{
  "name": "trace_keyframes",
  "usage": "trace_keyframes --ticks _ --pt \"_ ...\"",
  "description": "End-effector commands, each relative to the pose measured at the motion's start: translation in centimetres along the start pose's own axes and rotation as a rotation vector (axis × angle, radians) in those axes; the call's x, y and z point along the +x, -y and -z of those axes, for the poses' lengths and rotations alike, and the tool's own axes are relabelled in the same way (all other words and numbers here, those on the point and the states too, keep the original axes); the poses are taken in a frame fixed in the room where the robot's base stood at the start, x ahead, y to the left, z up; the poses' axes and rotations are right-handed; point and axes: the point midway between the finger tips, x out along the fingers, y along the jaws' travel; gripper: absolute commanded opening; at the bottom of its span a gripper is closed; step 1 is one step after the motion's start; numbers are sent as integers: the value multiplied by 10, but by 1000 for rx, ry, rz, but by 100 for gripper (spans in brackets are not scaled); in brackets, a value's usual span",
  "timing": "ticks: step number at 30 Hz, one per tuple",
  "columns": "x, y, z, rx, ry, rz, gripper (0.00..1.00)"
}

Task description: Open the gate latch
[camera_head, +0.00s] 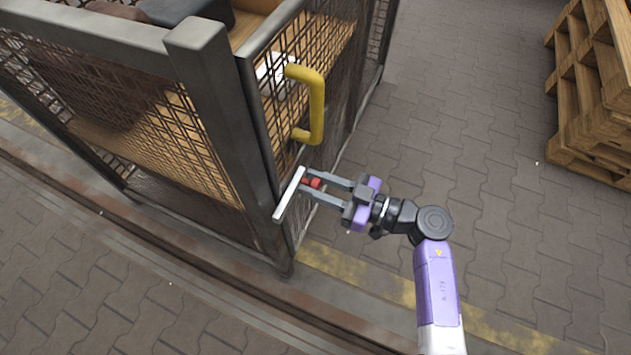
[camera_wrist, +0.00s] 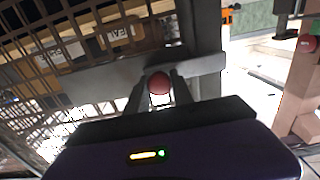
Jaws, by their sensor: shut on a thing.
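The gate latch is a pale metal bar (camera_head: 290,194) with a red knob (camera_head: 312,182), low on the gate next to the corner post. The bar stands tilted in the head view, its top leaning right. My gripper (camera_head: 308,188) reaches in from the right, with its fingers on either side of the red knob, shut on it. In the wrist view the red knob (camera_wrist: 159,83) sits between my fingertips (camera_wrist: 160,90), and the grey latch bar (camera_wrist: 196,68) runs across behind it. The mesh gate (camera_head: 318,80) with a yellow handle (camera_head: 318,105) appears closed against the post.
A grey corner post (camera_head: 222,120) stands left of the latch. The mesh cage holds boxes and dark items. Stacked wooden pallets (camera_head: 597,90) stand at the upper right. Paved floor (camera_head: 450,120) between gate and pallets is clear. A yellow floor line (camera_head: 365,275) runs below.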

Motion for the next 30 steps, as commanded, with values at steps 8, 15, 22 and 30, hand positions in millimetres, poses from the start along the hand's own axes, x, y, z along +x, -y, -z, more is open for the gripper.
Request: trace_keyframes --ticks 8,15,22,30 --pt "0 1 0 1 0 3 0" --pt "0 1 0 1 0 3 0" --pt "0 -1 0 0 0 3 0" --pt "1 -37 2 1 0 1 0"
